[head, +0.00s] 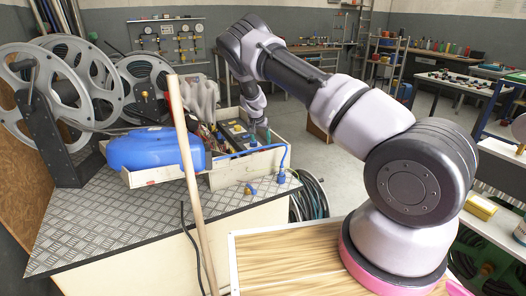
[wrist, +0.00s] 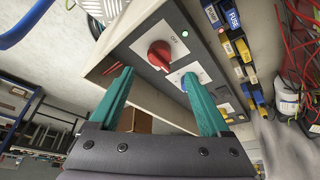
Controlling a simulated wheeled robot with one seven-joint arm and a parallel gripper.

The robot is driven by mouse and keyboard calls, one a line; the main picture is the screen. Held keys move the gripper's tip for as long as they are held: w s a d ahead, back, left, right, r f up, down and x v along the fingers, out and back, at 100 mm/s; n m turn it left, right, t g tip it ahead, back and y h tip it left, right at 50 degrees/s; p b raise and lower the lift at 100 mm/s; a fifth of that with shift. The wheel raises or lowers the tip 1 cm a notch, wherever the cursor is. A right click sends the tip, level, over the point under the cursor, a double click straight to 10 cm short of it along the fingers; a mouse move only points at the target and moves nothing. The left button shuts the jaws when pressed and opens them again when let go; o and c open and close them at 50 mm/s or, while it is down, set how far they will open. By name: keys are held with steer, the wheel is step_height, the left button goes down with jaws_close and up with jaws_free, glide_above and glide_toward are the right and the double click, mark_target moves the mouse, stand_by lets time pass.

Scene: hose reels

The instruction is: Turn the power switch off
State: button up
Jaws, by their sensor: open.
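A red rotary switch knob (wrist: 160,54) sits on a white plate on a dark grey panel (wrist: 142,42) in the wrist view. In the head view my gripper (head: 262,130) is at the panel (head: 236,131) in the open crate; the knobs are too small to make out there.
Blue and yellow fuses (wrist: 234,20) line the panel's right side, with red wires (wrist: 298,55) beyond. In the head view a blue tank (head: 155,149) and crate (head: 232,172) sit on the metal-topped bench (head: 110,222). A wooden pole (head: 186,160) stands in front; hose reels (head: 70,80) are left.

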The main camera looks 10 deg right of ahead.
mark_target(263, 149)
steer(key=x, duration=0.8)
steer(key=shift+f, duration=0.25)
jaws_close()
